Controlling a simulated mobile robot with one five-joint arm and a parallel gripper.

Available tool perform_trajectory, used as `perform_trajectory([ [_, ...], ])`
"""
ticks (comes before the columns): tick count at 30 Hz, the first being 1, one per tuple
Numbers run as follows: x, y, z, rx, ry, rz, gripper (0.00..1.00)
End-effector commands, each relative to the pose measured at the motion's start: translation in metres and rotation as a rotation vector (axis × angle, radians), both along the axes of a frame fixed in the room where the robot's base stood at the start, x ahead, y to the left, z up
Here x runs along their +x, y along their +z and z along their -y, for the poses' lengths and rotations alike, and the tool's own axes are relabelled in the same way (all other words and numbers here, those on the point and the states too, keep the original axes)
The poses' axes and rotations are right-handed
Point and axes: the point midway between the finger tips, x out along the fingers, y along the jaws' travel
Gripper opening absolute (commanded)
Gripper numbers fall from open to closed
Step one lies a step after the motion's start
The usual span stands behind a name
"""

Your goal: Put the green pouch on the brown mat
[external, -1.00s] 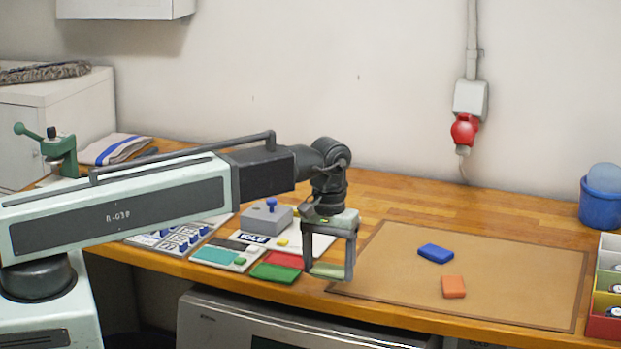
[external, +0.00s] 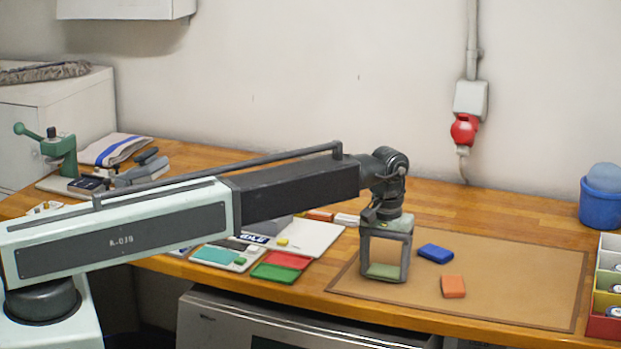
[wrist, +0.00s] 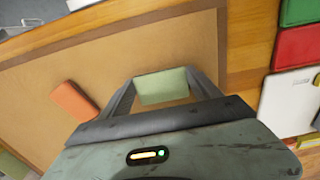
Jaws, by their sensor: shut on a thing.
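My gripper (external: 385,272) is shut on the pale green pouch (external: 384,270), which spans between its two fingers. In the wrist view the green pouch (wrist: 162,87) sits between the fingertips, with the mat's surface behind it. The brown mat (external: 520,290) lies flat on the workbench and has a darker border. The gripper and pouch are over the mat's left part. I cannot tell whether the pouch touches the mat.
A blue pouch (external: 435,253) and an orange pouch (external: 453,287) lie on the mat, right of my gripper. Red (external: 286,260) and green (external: 273,273) flat pieces lie left of the mat. A blue cup (external: 600,208) and a compartment box (external: 608,290) stand at the right.

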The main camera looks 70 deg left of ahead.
Motion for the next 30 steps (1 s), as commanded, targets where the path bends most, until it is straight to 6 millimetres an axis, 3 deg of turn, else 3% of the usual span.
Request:
perform_trajectory([
  [1,0.000,-0.007,0.000,0.000,0.000,0.000,0.32],
  [11,0.000,-0.008,0.000,0.000,0.000,0.000,0.32],
  [12,0.000,-0.006,0.000,0.000,0.000,0.000,0.80],
  [14,0.000,-0.006,0.000,0.000,0.000,0.000,0.94],
  [24,0.000,-0.004,0.000,0.000,0.000,0.000,0.94],
  [30,0.000,0.016,0.000,0.000,0.000,0.000,0.94],
])
